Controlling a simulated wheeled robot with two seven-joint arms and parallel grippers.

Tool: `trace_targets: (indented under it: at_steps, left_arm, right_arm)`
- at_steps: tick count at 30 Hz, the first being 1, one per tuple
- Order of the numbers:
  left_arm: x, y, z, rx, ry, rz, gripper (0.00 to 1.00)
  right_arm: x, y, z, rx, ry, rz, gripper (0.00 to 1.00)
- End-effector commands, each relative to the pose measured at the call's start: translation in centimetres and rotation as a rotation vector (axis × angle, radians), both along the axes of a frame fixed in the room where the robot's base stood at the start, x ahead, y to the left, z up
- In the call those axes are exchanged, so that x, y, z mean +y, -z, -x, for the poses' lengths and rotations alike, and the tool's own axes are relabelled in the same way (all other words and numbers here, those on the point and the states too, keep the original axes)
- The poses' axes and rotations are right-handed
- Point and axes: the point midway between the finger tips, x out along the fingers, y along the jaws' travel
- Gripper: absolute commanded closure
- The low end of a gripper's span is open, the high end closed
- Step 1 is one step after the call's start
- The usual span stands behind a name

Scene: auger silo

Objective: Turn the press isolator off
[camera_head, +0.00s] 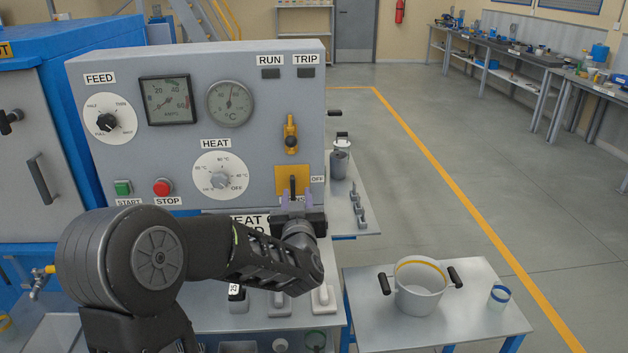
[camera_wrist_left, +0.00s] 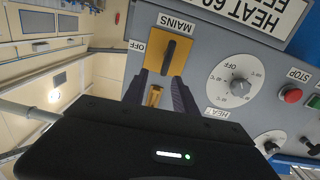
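The isolator is a yellow plate (camera_head: 281,174) with a black handle (camera_head: 292,185) on the grey control panel. The handle stands near vertical; an OFF label (camera_head: 317,179) is to its right. The wrist view shows the plate (camera_wrist_left: 154,43) inverted, with a MAINS label (camera_wrist_left: 177,22) and the handle (camera_wrist_left: 170,56) slightly slanted. My left gripper (camera_head: 296,197) is at the isolator from below, its fingers apart. In the wrist view the fingertips (camera_wrist_left: 163,77) lie on either side of the handle's near end; contact cannot be told. My right gripper is not in view.
A brass latch-like fitting (camera_head: 291,134) is above the isolator. The HEAT dial (camera_head: 220,177) is to its left, with the red STOP button (camera_head: 163,187) and green START button (camera_head: 122,188) further left. A pot (camera_head: 419,288) stands on a low table at right. Open floor lies beyond.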

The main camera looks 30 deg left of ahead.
Motion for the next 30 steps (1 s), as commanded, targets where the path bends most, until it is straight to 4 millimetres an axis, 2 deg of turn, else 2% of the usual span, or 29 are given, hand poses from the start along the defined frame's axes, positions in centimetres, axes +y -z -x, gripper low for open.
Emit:
trace_targets:
  at_steps: [4,17,30]
  left_arm:
    - [0.3,-0.5,0.3,0.011,-0.019,-0.05,0.66]
    - [0.6,-0.4,-0.3,0.015,-0.016,-0.05,0.66]
    - [4.3,-0.5,-5.2,0.015,-0.015,-0.049,0.66]
  right_arm:
    - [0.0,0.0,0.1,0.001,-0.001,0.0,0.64]
    - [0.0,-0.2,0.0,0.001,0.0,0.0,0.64]
    - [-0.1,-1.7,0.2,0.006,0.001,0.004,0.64]
